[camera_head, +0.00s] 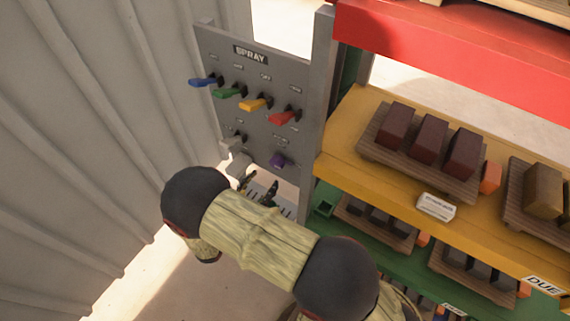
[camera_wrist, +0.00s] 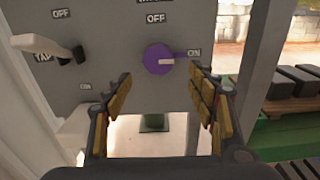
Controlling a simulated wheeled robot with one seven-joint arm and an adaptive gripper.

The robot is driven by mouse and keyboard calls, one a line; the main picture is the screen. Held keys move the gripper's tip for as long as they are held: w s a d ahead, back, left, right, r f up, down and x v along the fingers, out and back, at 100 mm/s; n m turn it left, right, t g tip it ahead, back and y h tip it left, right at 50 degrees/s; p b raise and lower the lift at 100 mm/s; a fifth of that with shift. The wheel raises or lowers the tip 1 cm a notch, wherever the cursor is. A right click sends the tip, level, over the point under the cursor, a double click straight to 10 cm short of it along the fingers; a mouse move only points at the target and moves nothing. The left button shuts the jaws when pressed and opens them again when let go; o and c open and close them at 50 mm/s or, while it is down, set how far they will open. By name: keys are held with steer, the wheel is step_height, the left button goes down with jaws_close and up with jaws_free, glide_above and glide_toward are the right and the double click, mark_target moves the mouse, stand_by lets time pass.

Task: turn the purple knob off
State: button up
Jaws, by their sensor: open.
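The purple knob (camera_wrist: 158,59) is on the grey panel, ahead of my gripper in the wrist view. Its pale pointer mark points right, toward the ON label (camera_wrist: 194,52). An OFF label (camera_wrist: 156,18) is above the knob. In the head view the purple knob (camera_head: 279,160) is low on the panel marked SPRAY (camera_head: 250,55). My gripper (camera_wrist: 165,100) is open and empty, its two fingers apart, one below left and one below right of the knob. It also shows in the head view (camera_head: 258,188), just below the knob, partly hidden by my arm.
Blue (camera_head: 205,81), green (camera_head: 229,91), yellow (camera_head: 256,103) and red (camera_head: 284,117) levers stick out above the knob. A white lever (camera_wrist: 42,45) marked TAP is left of it. Shelves with block trays (camera_head: 381,164) stand to the right, a corrugated wall (camera_head: 80,130) to the left.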

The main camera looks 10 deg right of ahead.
mark_target(275, 164)
steer(key=x, duration=0.5)
steer(key=r+x, duration=0.1)
steer(key=x, duration=0.1)
steer(key=shift+w+d, duration=0.15)
steer(key=shift+w, duration=0.3)
steer(key=shift+c, duration=1)
steer(key=c, duration=0.9)
